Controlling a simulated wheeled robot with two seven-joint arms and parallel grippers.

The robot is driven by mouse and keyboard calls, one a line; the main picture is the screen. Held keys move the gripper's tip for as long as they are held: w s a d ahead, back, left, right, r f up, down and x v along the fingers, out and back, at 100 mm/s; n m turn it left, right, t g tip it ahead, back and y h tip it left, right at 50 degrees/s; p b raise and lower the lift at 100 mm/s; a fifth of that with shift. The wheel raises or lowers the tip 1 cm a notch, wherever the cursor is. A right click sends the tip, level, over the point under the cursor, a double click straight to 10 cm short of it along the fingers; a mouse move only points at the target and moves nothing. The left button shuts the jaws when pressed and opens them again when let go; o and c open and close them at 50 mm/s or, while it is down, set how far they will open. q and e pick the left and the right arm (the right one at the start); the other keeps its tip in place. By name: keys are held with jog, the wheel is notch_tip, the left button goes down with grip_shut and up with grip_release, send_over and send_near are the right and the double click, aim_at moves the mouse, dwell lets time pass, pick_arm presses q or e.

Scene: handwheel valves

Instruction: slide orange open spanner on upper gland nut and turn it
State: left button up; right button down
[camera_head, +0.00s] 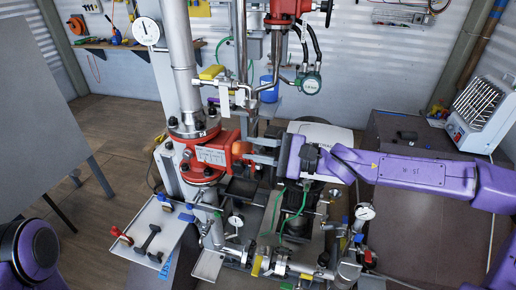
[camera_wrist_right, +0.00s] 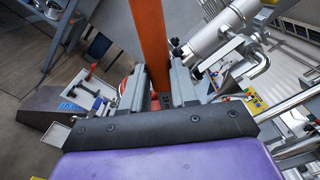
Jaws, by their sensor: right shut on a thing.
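The orange spanner (camera_wrist_right: 150,42) is a long flat orange bar in the right wrist view, running up from between my right gripper's fingers (camera_wrist_right: 157,88). In the camera_head view my right gripper (camera_head: 258,151) reaches in from the right and is shut on the spanner, whose orange end (camera_head: 238,149) shows beside the red valve body (camera_head: 213,151). I cannot tell whether the spanner's jaw touches a nut; the jaw and the upper gland nut are not clear in either view. My left gripper is out of view; only a purple part of my left arm shows at bottom left.
A vertical pipe with red flanges (camera_head: 194,131) stands left of the gripper. A white tray (camera_head: 137,222) holds small parts at lower left. Gauges, pipes and valves crowd the area below the right arm. A grey panel (camera_head: 40,105) stands at the left.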

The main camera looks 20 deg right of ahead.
aim_at(246, 148)
jog(key=shift+s+a+r, duration=0.8)
jog(key=shift+s+r, duration=0.2)
jog(key=shift+s, duration=0.15)
jog(key=s+a+r, duration=0.1)
jog(key=s+a+r+b, duration=0.1)
jog(key=s, duration=0.1)
jog(key=shift+s+a+r, duration=0.15)
jog(key=shift+r, duration=0.25)
jog(key=shift+f, duration=0.1)
